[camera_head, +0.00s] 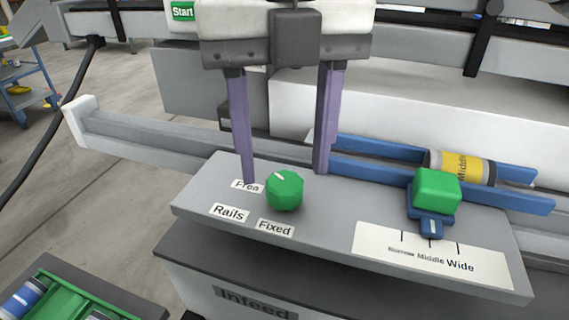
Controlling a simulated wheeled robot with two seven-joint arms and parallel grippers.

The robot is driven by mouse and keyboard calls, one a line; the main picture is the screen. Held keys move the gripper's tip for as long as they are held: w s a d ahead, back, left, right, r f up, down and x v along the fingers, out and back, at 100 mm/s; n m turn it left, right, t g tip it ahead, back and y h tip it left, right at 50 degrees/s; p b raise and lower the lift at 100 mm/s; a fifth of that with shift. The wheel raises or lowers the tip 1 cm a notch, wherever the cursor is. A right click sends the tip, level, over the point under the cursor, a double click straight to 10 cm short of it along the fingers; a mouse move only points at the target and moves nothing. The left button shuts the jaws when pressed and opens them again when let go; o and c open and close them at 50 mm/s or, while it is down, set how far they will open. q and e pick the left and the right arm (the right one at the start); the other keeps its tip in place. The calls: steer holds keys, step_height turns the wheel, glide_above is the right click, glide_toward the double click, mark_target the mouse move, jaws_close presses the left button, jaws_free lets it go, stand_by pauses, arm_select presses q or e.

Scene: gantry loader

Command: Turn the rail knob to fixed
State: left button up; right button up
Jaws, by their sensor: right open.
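The green rail knob (284,190) sits on the grey infeed panel (330,215). Its white mark points up and to the left, towards the "Free" label (247,186). The "Fixed" label (275,228) is below the knob and the "Rails" label (229,213) is to its lower left. My right gripper (283,177) comes down from the top with its two purple fingers spread wide. One finger is left of the knob and partly covers the "Free" label; the other is to the right and behind. Neither finger visibly touches the knob. My left gripper is out of view.
A green slider block (437,189) on a blue mount stands at the panel's right, above a "Narrow Middle Wide" scale (433,254). A yellow-labelled cylinder (460,167) lies between blue rails (370,150). A green crate (75,300) is at lower left.

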mark_target(284, 188)
steer(key=shift+f, duration=1.3)
steer(key=c, duration=1)
steer(key=shift+c, duration=0.2)
steer(key=shift+n, duration=0.4)
steer(key=n, duration=0.4)
steer(key=shift+n, duration=0.4)
steer(key=n, duration=0.6)
steer(key=shift+a, duration=0.1)
steer(key=n, duration=0.6)
steer(key=shift+n, duration=0.3)
steer(key=n, duration=0.5)
steer(key=shift+s+r+n, duration=0.1)
steer(key=shift+n, duration=0.2)
